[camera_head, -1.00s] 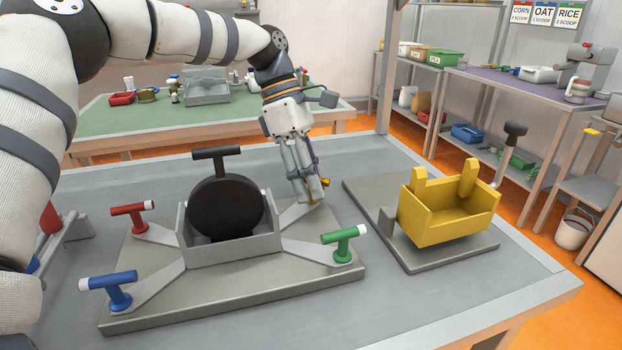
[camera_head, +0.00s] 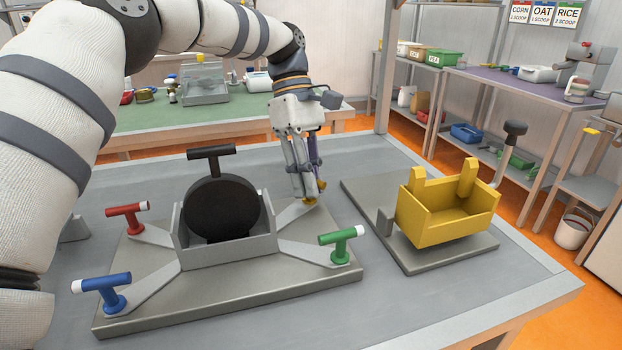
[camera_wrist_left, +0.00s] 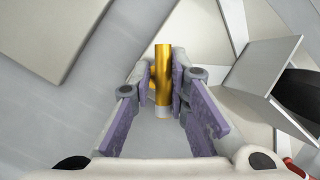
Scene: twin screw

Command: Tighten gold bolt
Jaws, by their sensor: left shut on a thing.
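The gold bolt (camera_wrist_left: 162,75) stands at the end of the fixture's far right arm, its T-handle between the purple-padded fingers of my left gripper (camera_wrist_left: 161,88). In the head view the left gripper (camera_head: 309,198) points down over it and hides most of the gold bolt (camera_head: 321,186). The left gripper is shut on the bolt's handle. The grey fixture (camera_head: 230,252) carries a dark round disc with a T-handle (camera_head: 220,208) in its middle. My right gripper is not in view.
Red (camera_head: 126,219), blue (camera_head: 107,288) and green (camera_head: 341,242) T-handled bolts stand on the other fixture arms. A yellow bin (camera_head: 447,215) sits on a second grey plate (camera_head: 450,252) to the right. The table's front right is clear.

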